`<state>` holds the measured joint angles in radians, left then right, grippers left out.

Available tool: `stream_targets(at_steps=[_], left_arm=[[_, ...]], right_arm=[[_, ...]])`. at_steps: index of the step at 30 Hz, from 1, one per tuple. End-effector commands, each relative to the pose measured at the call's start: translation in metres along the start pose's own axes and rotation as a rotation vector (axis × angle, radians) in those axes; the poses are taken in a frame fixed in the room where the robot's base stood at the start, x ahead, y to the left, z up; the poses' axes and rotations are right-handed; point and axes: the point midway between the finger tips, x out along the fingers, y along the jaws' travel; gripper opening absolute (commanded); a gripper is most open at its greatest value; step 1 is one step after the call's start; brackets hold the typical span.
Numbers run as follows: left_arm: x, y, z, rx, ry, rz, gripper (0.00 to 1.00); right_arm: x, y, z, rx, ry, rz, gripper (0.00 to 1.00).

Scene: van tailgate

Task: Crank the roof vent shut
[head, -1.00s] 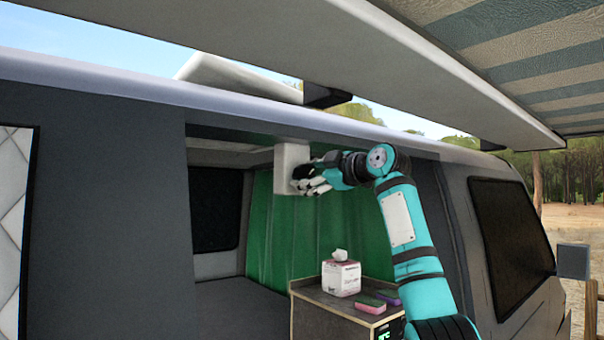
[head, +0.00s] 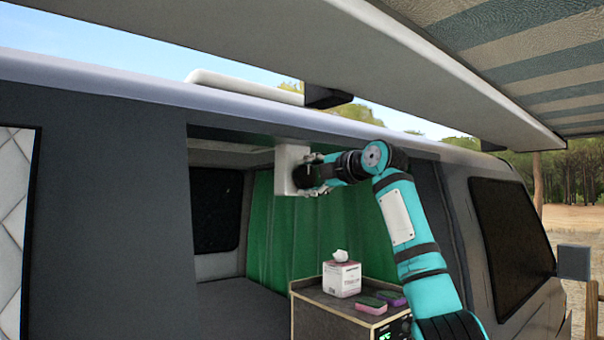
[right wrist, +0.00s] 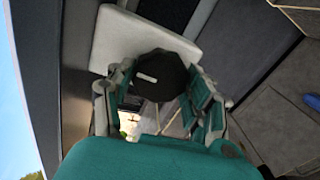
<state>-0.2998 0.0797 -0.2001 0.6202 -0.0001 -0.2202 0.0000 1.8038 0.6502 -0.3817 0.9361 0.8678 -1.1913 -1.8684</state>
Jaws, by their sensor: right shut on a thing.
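The roof vent lid (head: 245,86) is a white panel lying low and nearly flat on the van roof in the head view. Below the roof edge, inside the van opening, hangs a white crank box (head: 290,168). It also shows in the right wrist view (right wrist: 118,38). My right gripper (head: 312,176) is at the right side of this box. In the right wrist view the gripper (right wrist: 160,82) has its fingers on both sides of a round black knob (right wrist: 158,72) with a pale mark, shut on it. The fingers partly hide the knob in the head view. My left gripper is not in view.
A cabinet (head: 325,310) below carries a tissue box (head: 342,278) and sponges (head: 370,305). A green curtain (head: 295,235) hangs behind. The awning case (head: 400,60) crosses above the arm, and the van's roof edge lies close over it.

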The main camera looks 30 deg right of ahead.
Motion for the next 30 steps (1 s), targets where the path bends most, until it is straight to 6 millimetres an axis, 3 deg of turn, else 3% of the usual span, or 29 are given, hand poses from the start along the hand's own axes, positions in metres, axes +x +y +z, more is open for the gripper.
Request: stream_targets(at_steps=[19, 20, 21, 25, 30], left_arm=[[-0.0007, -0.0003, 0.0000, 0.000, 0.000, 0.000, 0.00], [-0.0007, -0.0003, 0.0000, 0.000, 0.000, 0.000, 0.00], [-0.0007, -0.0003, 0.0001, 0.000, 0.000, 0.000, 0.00], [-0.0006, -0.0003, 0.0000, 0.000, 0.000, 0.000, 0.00], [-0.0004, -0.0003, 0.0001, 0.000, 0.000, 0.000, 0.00]], right_arm=[[-0.0032, 0.0069, 0.0007, -0.055, -0.009, 0.016, 0.21], [-0.0032, 0.0070, 0.0006, -0.055, -0.009, 0.016, 0.54], [-0.0032, 0.0070, 0.0007, -0.055, -0.009, 0.016, 0.60], [-0.0025, 0.0054, 0.0007, -0.053, -0.008, 0.012, 0.77], [-0.0015, 0.0032, 0.0007, -0.052, -0.007, 0.007, 0.77]])
